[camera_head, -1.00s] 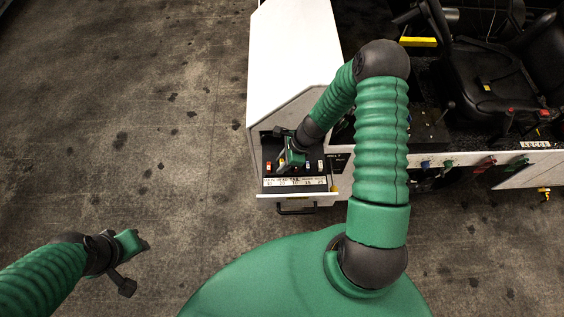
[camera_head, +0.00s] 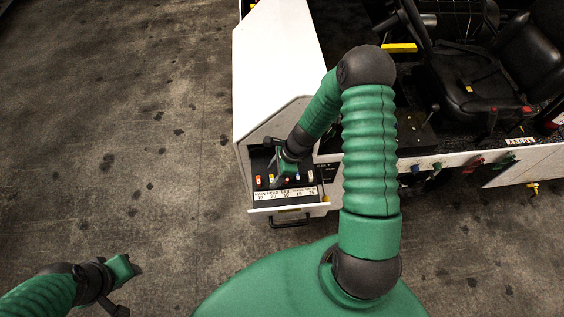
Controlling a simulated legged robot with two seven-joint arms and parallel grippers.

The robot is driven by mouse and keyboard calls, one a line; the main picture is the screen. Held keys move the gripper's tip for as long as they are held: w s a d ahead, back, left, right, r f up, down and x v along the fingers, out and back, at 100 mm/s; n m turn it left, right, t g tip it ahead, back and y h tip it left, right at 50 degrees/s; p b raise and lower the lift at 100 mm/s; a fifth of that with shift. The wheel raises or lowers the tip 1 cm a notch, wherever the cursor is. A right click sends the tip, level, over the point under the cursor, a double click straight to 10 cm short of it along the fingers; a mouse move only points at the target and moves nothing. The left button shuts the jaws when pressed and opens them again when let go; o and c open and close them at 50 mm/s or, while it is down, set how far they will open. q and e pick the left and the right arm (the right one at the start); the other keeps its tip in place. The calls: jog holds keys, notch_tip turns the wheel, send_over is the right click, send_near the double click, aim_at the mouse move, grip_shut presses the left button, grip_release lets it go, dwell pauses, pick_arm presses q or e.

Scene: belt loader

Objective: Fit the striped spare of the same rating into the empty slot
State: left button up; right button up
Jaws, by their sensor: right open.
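The fuse panel, an open dark tray with a white label strip (camera_head: 285,194), sits at the end of the white housing. A row of small fuses stands behind the strip. An orange and white fuse (camera_head: 258,180) is at the left end and a pale one (camera_head: 310,176) at the right end. My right gripper (camera_head: 279,179) is open, pointing down over the middle of the row, and hides part of it. Whether it touches a fuse, the stripes and the empty slot cannot be made out. My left gripper (camera_head: 128,268) is at the lower left, far from the panel.
The white housing (camera_head: 278,62) rises behind the panel. A black handle (camera_head: 290,219) is below the tray. To the right are a black seat (camera_head: 480,85) and a white side panel with coloured knobs (camera_head: 475,164). The concrete floor at left is clear.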

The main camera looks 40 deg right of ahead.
pick_arm(q)
jog(key=shift+b+x, duration=0.75)
jog(key=shift+x, duration=0.1)
pick_arm(e)
jog(key=v, duration=1.4)
jog(key=shift+r, duration=0.3)
pick_arm(q)
jog(key=shift+s, duration=0.25)
pick_arm(e)
jog(key=shift+f, duration=0.1)
